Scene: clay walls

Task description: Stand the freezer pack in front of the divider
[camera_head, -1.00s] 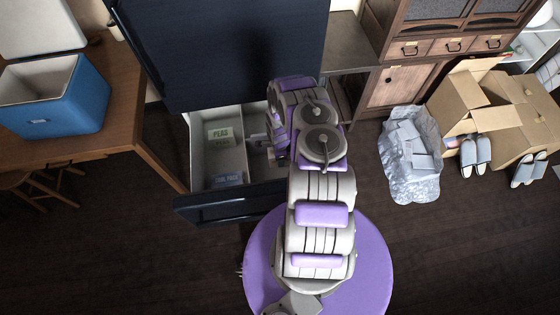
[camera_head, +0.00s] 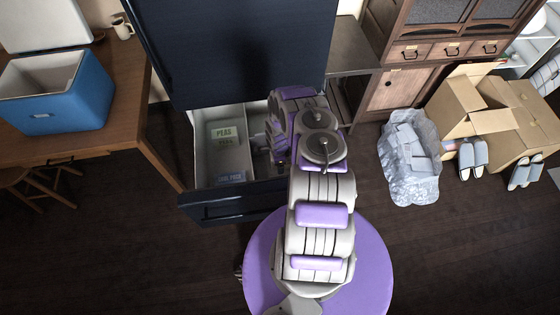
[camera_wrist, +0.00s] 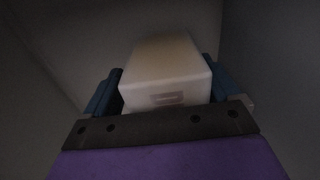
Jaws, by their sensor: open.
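My gripper (camera_wrist: 163,82) is open, with its blue fingers on either side of a pale block (camera_wrist: 165,70) in the wrist view. The block carries a small, blurred mark on its near face; I cannot tell whether it is the freezer pack or whether the fingers touch it. In the head view my arm hides most of the drawer's right compartment. A divider (camera_head: 248,124) runs between the drawer's compartments. A flat pale-blue pack with lettering (camera_head: 230,177) lies at the front of the left compartment.
The open freezer drawer (camera_head: 206,160) has a dark front panel (camera_head: 232,208). A green-white peas package (camera_head: 223,132) is in its left compartment. The dark freezer door (camera_head: 235,50) stands above. A blue cooler (camera_head: 60,95) is on the left table; a foil bag (camera_head: 408,165) lies right.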

